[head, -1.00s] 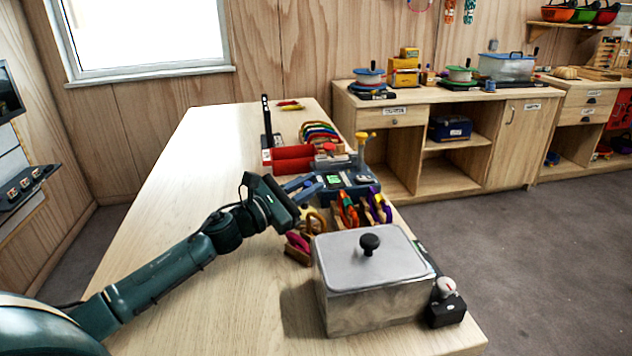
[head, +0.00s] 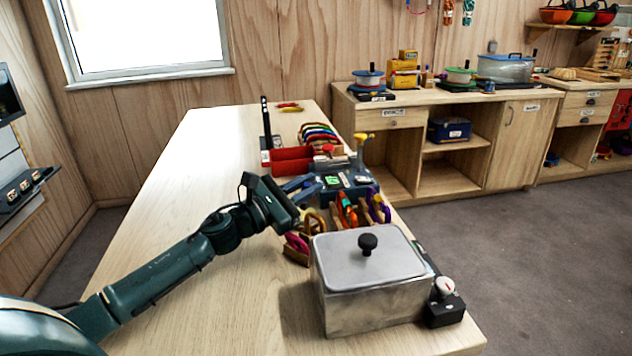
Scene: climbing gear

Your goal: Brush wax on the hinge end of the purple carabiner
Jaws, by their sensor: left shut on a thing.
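My left gripper (head: 305,190) reaches over the table from the left, at the near left side of a blue-grey device (head: 345,183) with a green display. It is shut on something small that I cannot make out. A purple carabiner (head: 379,207) stands in a wooden rack behind the metal box, to the right of my left gripper and apart from it. Orange carabiners (head: 346,211) stand beside it. A magenta carabiner (head: 296,242) is in a holder below the gripper. I cannot tell which end of the purple carabiner is the hinge. My right gripper is out of view.
A lidded metal box (head: 366,285) with a black knob stands at the near right, beside a black dial unit (head: 444,303). Red bins (head: 291,160) and a row of coloured carabiners (head: 320,133) are farther back. The table's left side (head: 190,190) is clear.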

